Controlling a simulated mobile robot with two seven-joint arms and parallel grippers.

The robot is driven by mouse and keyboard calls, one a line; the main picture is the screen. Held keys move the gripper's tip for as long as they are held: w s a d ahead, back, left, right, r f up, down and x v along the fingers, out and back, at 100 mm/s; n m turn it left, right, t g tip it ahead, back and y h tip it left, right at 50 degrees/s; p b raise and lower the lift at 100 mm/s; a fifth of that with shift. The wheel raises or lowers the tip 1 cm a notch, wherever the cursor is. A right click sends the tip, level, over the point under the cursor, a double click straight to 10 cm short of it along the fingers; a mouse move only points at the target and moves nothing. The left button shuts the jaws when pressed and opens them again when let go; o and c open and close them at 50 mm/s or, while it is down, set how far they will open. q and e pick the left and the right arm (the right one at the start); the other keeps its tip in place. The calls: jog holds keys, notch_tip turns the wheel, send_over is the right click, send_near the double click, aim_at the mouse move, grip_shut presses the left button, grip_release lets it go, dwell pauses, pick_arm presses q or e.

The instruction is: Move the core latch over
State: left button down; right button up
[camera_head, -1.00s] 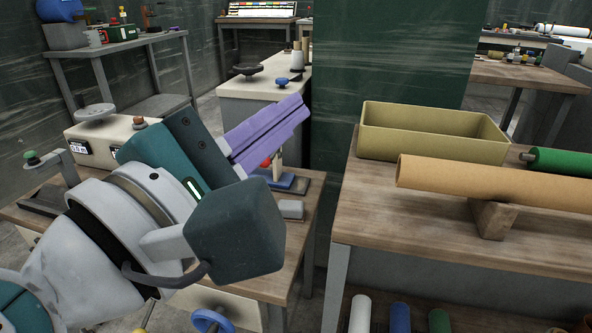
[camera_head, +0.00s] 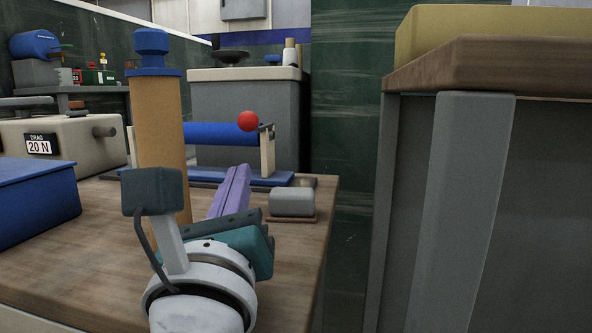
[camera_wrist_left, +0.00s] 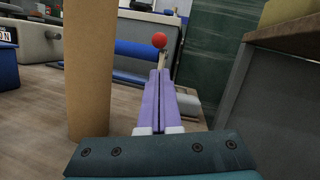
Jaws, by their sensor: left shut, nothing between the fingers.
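The latch appears as a lever with a red ball knob (camera_head: 247,121) at the right end of a blue cylinder (camera_head: 212,134) on a small stand with a blue base. The knob also shows in the left wrist view (camera_wrist_left: 159,40), just beyond the fingertips. My left gripper (camera_head: 238,174) has long purple fingers pressed together with nothing between them. They point away from me, toward the lever, with the tips below the knob in the picture. I cannot tell whether they touch the lever. The fingers fill the middle of the left wrist view (camera_wrist_left: 160,74). My right gripper is out of view.
A tall cardboard tube with a blue cap (camera_head: 160,120) stands close left of my left gripper. A grey block (camera_head: 292,202) lies to its right on the wooden bench. A blue box (camera_head: 35,207) and a drag unit (camera_head: 72,140) are at left. Another bench (camera_head: 478,66) stands at right.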

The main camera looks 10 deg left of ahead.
pick_arm(q)
jog(key=shift+w+r, duration=0.1)
jog(key=shift+w, duration=0.2)
jog(key=b+x, duration=0.1)
jog(key=x, duration=0.8)
